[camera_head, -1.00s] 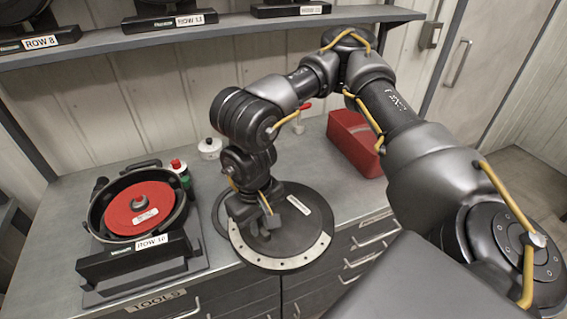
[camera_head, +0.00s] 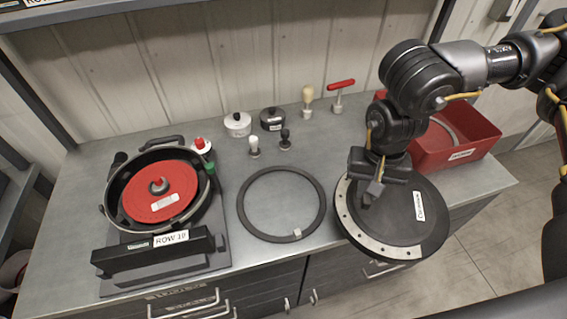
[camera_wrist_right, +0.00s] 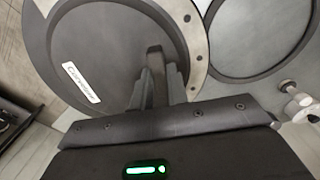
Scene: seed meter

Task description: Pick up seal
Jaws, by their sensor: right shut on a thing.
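The seal looks to be the thin dark ring (camera_head: 241,203) lying flat on the bench, right of the red-disc meter. A small light tab sits on its front edge. Part of it also shows at the right of the right wrist view (camera_wrist_right: 234,80). My right gripper (camera_head: 374,190) is shut on the round black cover (camera_head: 405,212), which has a pale holed strip along its edge and a white label. The cover is right of the ring and overlaps the bench's front edge; its height is hard to tell.
The meter housing (camera_head: 111,200) with a red disc (camera_head: 150,190) stands at left. Behind the ring are a white pot (camera_head: 237,124), a dark pot (camera_head: 272,119) and several small handled tools. A red bin (camera_head: 470,150) stands at back right. Bare bench surrounds the ring.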

